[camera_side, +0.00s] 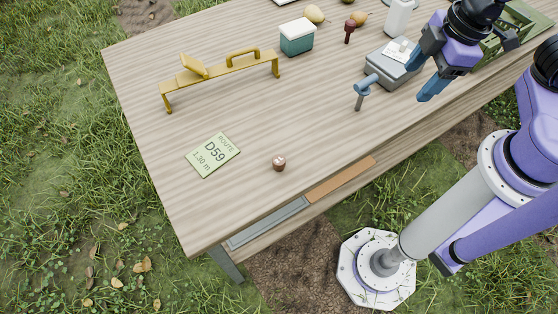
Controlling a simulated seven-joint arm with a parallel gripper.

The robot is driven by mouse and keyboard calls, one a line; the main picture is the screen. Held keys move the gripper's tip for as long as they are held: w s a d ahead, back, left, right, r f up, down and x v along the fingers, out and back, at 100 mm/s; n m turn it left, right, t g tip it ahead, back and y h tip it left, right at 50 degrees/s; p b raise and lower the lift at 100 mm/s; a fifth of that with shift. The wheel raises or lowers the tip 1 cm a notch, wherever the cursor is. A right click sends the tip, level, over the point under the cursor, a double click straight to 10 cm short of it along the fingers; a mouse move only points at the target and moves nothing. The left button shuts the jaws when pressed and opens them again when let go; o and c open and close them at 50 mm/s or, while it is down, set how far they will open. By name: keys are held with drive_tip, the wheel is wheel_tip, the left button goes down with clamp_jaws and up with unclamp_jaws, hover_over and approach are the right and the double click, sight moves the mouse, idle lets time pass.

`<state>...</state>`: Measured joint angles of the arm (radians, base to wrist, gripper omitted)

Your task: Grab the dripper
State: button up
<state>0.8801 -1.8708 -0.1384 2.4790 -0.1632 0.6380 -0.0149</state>
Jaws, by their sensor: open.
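A small brown round piece with a pale top (279,163), which looks like the dripper, stands alone on the wooden table near its front edge. My gripper (420,80) is at the right, over the table, with its two blue fingers apart and nothing seen between them. It is well to the right of the brown piece and farther back, beside a grey box.
The grey box (386,70) and a blue-grey tool (363,86) lie left of my gripper.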

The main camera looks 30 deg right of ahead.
drive_tip(key=w+a+f+n+t+y, duration=0.25)
drive_tip(key=w+f, duration=0.25)
drive_tip(key=w, duration=0.4)
drive_tip(key=n+g+y, duration=0.3)
drive_tip(key=g+y, duration=0.2)
drive_tip(key=y, duration=0.4)
approach(280, 159)
drive_tip(key=x, duration=0.3)
drive_tip(key=shift+s+a+m+t, duration=0.15)
drive_tip(key=shift+a+m+t, duration=0.1)
drive_tip(key=shift+a, duration=0.2)
drive_tip(key=shift+x, duration=2.5)
drive_tip(key=shift+d+f, duration=0.1)
drive_tip(key=shift+f, duration=0.05)
drive_tip(key=c, duration=1.1)
